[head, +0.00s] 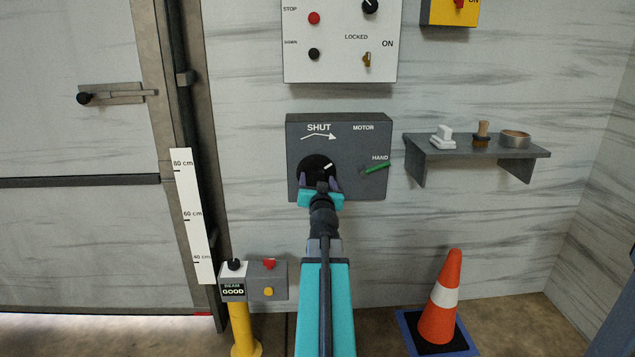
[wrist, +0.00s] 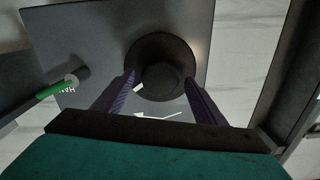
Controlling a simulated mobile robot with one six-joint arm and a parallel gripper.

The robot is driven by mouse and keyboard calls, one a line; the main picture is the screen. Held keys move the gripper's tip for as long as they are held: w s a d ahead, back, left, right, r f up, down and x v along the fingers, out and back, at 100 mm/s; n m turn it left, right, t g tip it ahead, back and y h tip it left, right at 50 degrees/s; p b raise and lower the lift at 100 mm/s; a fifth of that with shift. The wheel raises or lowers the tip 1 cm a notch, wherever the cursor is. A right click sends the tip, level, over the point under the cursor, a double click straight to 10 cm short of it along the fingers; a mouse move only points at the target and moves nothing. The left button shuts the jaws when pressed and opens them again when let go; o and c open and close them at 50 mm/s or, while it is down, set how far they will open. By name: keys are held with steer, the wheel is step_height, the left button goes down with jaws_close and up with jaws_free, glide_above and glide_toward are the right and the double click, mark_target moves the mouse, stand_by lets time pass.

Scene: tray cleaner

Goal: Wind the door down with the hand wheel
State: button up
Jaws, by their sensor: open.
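The hand wheel (head: 316,164) is a round black knob with a white mark, on the grey box (head: 345,130) labelled SHUT, with an arrow curving to the right. My gripper (head: 319,182) is at the wheel's lower part, its purple fingers apart. In the wrist view the wheel (wrist: 160,45) lies between and just beyond the open fingertips (wrist: 160,80); I cannot tell whether they touch it. The green selector lever (head: 376,168) points towards HAND.
A white control panel (head: 340,60) is above the box. A grey shelf (head: 430,150) with small items is to the right. A yellow post with a beam box (head: 268,280) stands lower left, an orange cone (head: 440,305) lower right. The wall between box and shelf is clear.

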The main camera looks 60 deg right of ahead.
steer(key=c, duration=1)
steer(key=shift+c, duration=0.2)
steer(key=shift+m, duration=0.5)
steer(key=m, duration=0.4)
steer(key=shift+m+p, duration=0.3)
steer(key=m, duration=0.5)
steer(key=shift+s+p, duration=0.1)
steer(key=shift+p, duration=0.3)
steer(key=shift+m, duration=0.3)
steer(key=o, duration=1)
